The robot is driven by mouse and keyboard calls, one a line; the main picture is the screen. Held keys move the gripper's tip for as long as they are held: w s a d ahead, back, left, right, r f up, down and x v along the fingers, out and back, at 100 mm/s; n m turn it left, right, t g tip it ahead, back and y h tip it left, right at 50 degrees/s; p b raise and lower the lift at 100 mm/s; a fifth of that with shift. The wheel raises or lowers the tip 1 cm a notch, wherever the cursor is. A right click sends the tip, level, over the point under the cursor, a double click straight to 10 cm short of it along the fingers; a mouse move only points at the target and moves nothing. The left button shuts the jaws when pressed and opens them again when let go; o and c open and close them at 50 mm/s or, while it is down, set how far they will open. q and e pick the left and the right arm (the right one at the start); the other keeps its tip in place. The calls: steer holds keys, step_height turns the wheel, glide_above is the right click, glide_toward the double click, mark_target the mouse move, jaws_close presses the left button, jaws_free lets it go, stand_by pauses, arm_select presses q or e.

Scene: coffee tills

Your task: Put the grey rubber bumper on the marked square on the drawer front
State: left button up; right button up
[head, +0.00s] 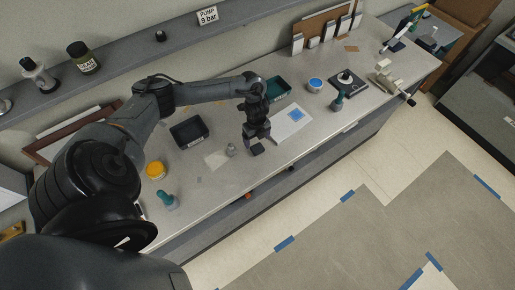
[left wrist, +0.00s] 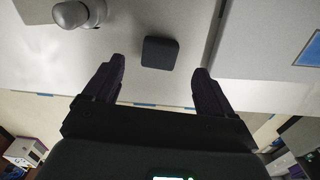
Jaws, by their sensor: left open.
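The grey rubber bumper appears as a small dark, rounded square block (left wrist: 160,53) on the light worktop in the left wrist view. A dark block just below the gripper in the head view (head: 257,150) looks like the same thing. My left gripper (head: 257,138) is over the worktop near its front edge. In the left wrist view its two fingers (left wrist: 157,88) are spread and empty, with the bumper ahead of the gap between them. The drawer fronts lie below the worktop edge; I cannot make out a marked square on them. My right gripper is not in view.
A small grey knobbed object (head: 231,150) stands left of the bumper. A white sheet with a blue square (head: 296,113) lies to the right. A black tray (head: 189,133), a green tray (head: 278,92), a yellow-topped tub (head: 156,169) and a teal-handled tool (head: 167,200) stand around the arm.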

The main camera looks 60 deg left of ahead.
mark_target(256, 146)
arm_select(q)
steer(key=shift+a+f+p, duration=0.1)
steer(key=shift+f+p, duration=0.45)
steer(key=shift+f, duration=2.35)
steer(key=shift+c, duration=0.3)
steer(key=c, duration=1.2)
steer(key=shift+o, duration=0.2)
steer(key=shift+r, duration=0.1)
